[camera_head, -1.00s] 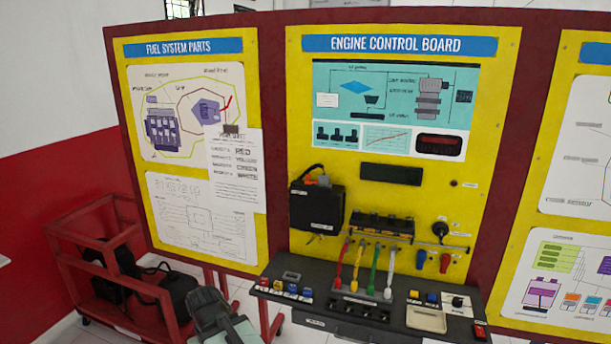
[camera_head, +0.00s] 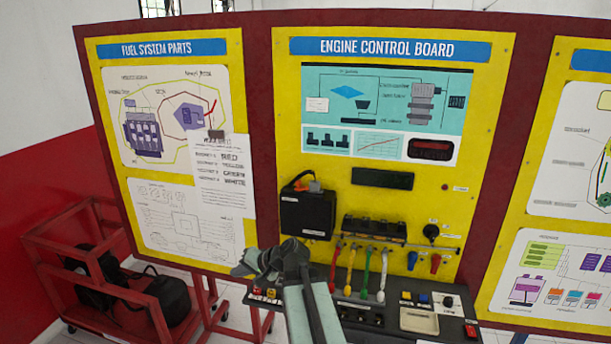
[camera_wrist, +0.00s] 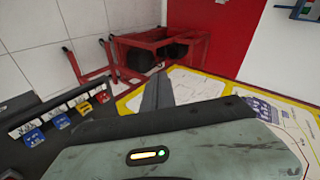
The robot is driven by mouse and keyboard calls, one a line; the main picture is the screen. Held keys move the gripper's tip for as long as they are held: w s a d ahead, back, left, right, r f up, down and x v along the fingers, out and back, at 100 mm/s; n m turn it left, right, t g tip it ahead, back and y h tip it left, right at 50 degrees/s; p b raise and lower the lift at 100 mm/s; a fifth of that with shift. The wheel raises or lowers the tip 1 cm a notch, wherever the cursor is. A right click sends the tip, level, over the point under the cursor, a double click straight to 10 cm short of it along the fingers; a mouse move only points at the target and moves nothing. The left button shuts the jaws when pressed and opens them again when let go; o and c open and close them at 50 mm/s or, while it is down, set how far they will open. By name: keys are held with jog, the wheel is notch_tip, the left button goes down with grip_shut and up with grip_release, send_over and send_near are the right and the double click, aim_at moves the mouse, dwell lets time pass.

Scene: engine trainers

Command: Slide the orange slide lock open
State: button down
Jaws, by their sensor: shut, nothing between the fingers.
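The orange slide lock (camera_head: 314,186) is a small orange piece at the top of the black box (camera_head: 306,214) on the engine control board. It is too small to tell its slide position. A grey connector and a black cable are beside it. My gripper (camera_head: 243,266) is in front of the board, below and left of the black box, apart from the lock. Its fingers (camera_wrist: 157,92) also show in the wrist view, shut and empty. The wrist view does not show the lock.
A black shelf (camera_head: 388,334) with small coloured parts juts out below the board. Red, yellow, green and white leads (camera_head: 364,278) hang above it. A red metal frame (camera_head: 105,262) stands on the floor at left. The space before the black box looks clear.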

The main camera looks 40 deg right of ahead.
jog(key=s+d+r+m+t+h+p, duration=0.1)
jog(key=s+d+r+m+t+h, duration=0.1)
jog(key=d+r, duration=0.3)
jog(key=s+d+r+m+t+h+p, duration=0.1)
jog(key=s+d+r+m+t+h, duration=0.2)
jog(key=d, duration=1.1)
jog(key=s+d+r+m+t+h+p, duration=0.1)
jog(key=s+d+r+m+t+h, duration=0.1)
jog(key=d+r+m, duration=0.4)
jog(key=d+r, duration=0.3)
jog(key=d, duration=0.1)
jog(key=shift+s+d+r+h, duration=0.15)
jog(key=shift+s+d+h, duration=0.1)
jog(key=shift+s+h, duration=0.1)
